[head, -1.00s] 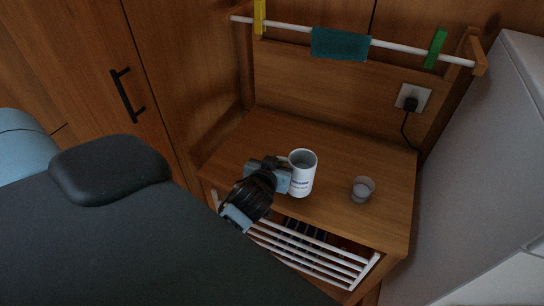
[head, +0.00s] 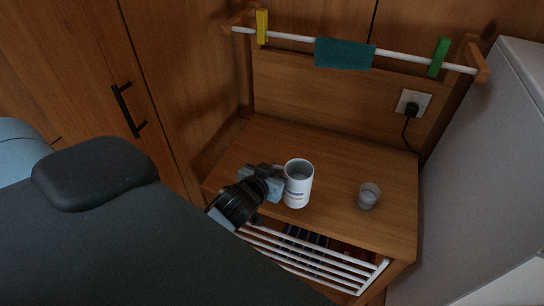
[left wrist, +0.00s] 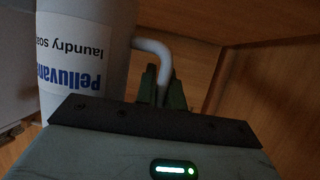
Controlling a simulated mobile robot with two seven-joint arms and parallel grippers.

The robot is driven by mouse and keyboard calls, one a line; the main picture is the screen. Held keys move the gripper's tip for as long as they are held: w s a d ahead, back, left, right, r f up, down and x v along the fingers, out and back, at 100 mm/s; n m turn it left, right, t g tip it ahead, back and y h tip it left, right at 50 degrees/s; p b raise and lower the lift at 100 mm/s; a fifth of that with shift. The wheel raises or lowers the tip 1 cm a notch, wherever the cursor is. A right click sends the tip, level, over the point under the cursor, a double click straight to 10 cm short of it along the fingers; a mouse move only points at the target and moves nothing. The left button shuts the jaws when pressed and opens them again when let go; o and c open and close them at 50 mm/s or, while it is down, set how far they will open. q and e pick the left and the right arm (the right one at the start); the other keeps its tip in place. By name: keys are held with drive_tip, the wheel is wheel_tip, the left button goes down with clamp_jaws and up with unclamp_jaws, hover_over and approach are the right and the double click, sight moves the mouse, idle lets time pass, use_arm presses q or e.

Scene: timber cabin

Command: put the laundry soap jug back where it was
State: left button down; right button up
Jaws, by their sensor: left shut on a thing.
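The laundry soap jug (head: 298,185) is a white, open-topped cylinder with a printed label. It is upright at the front of the wooden cabinet top (head: 340,170); I cannot tell whether its base touches the wood. My left gripper (head: 279,183) comes in from the left and is shut on the jug's handle. In the left wrist view the jug (left wrist: 85,50) shows its "laundry soap" label upside down, and the gripper fingers (left wrist: 163,90) close around the curved white handle. My right gripper is not in view.
A small clear cup (head: 368,196) stands to the right of the jug. A white slatted rack (head: 310,262) is below the front edge. A rail (head: 390,50) with a teal cloth (head: 343,54) and pegs is behind. A grey appliance (head: 480,150) stands at right.

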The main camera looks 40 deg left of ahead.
use_arm(q)
drive_tip(key=w+a+f, duration=0.1)
drive_tip(key=w+a, duration=0.7)
drive_tip(key=a, duration=0.1)
drive_tip(key=shift+w, duration=0.3)
drive_tip(key=shift+a, duration=0.1)
drive_tip(key=shift+w+a+f, duration=0.1)
drive_tip(key=shift+w+f, duration=0.05)
drive_tip(key=shift+f, duration=0.75)
drive_tip(key=shift+w+a+f, duration=0.1)
drive_tip(key=shift+w+f, duration=0.05)
drive_tip(key=shift+f, duration=0.7)
drive_tip(key=shift+f, duration=0.2)
drive_tip(key=c, duration=1.5)
unclamp_jaws()
